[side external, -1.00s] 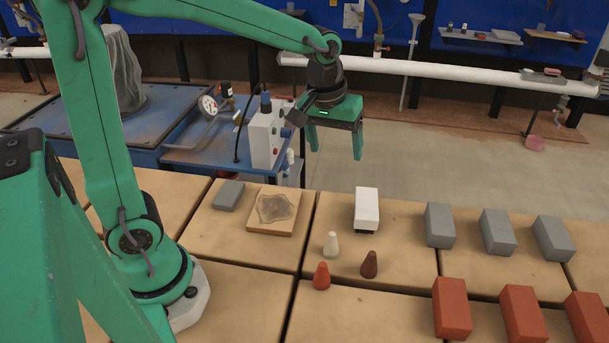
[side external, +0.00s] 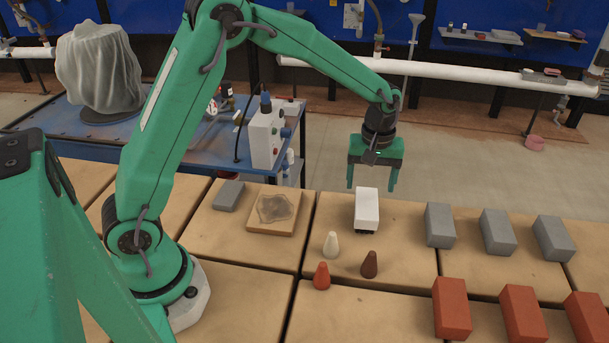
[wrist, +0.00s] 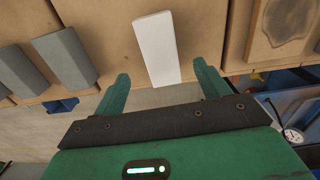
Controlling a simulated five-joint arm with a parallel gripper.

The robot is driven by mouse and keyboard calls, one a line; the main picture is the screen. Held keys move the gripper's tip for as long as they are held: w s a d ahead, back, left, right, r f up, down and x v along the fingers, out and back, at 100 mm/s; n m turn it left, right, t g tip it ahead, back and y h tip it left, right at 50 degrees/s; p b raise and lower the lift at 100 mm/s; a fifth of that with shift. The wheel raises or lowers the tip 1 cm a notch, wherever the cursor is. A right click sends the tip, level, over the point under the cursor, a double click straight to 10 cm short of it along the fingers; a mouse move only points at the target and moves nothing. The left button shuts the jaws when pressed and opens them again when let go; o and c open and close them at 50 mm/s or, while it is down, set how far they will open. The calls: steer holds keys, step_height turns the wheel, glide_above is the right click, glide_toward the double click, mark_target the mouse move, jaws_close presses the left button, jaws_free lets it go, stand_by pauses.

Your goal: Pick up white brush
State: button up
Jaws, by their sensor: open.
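The white brush (side external: 367,207) is a white block with a dark underside, lying on a tan table panel near its back edge. In the wrist view the white brush (wrist: 157,48) lies ahead of the fingertips, between the lines of the two fingers. My gripper (side external: 371,187) is open and empty, pointing down just behind and above the brush in the side view. Both green fingers show in the wrist view, with my gripper (wrist: 162,78) apart from the brush. I cannot tell the exact height gap.
Grey blocks (side external: 440,225) stand to the right, with red blocks (side external: 452,309) in front of them. A white cone (side external: 331,245), a brown cone (side external: 369,264) and a red cone (side external: 322,276) stand in front of the brush. A framed tan board (side external: 273,210) lies left.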

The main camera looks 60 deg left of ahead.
mark_target(367, 202)
steer(key=shift+f, duration=3.9)
steer(key=c, duration=1.1)
steer(key=shift+c, duration=0.2)
steer(key=shift+r, duration=0.2)
steer(key=shift+r, duration=0.6)
steer(key=r, duration=0.3)
steer(key=shift+s+d+r, duration=0.1)
steer(key=shift+s+d, duration=0.1)
steer(key=shift+d, duration=0.15)
steer(key=s+d+r, duration=0.6)
steer(key=d, duration=0.2)
steer(key=shift+s+d+r, duration=0.15)
steer(key=shift+s+d, duration=0.15)
steer(key=shift+s, duration=0.05)
